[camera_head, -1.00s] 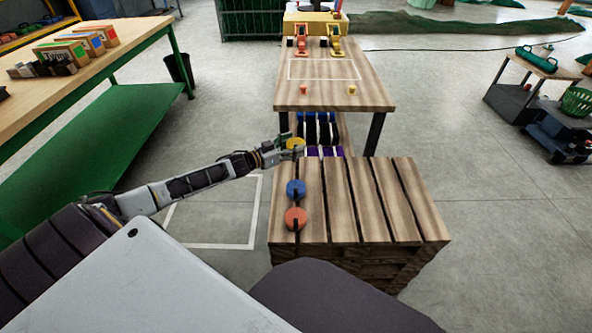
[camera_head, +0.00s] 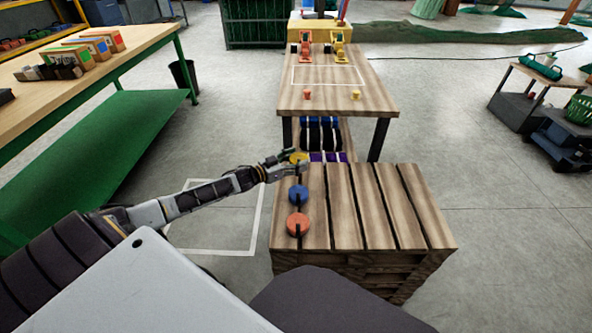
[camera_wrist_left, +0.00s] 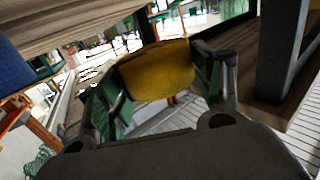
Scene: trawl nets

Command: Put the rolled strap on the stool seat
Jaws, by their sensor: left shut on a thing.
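My left gripper (camera_head: 291,160) is shut on a yellow rolled strap (camera_head: 300,157) at the far left edge of a slatted wooden crate stack. In the left wrist view the yellow strap (camera_wrist_left: 155,70) sits between my green finger pads. Whether it touches the wood is not clear. A blue roll (camera_head: 298,193) and an orange roll (camera_head: 298,224) lie on the stack's left slats, nearer me. I cannot make out a stool seat with certainty. My right gripper is not in view.
The slatted stack (camera_head: 372,205) has bare slats on its right. Behind it stands a wooden table (camera_head: 335,92) with dark legs and rolls stored beneath. A long green-framed bench (camera_head: 95,68) is on the left. Open floor lies to the right.

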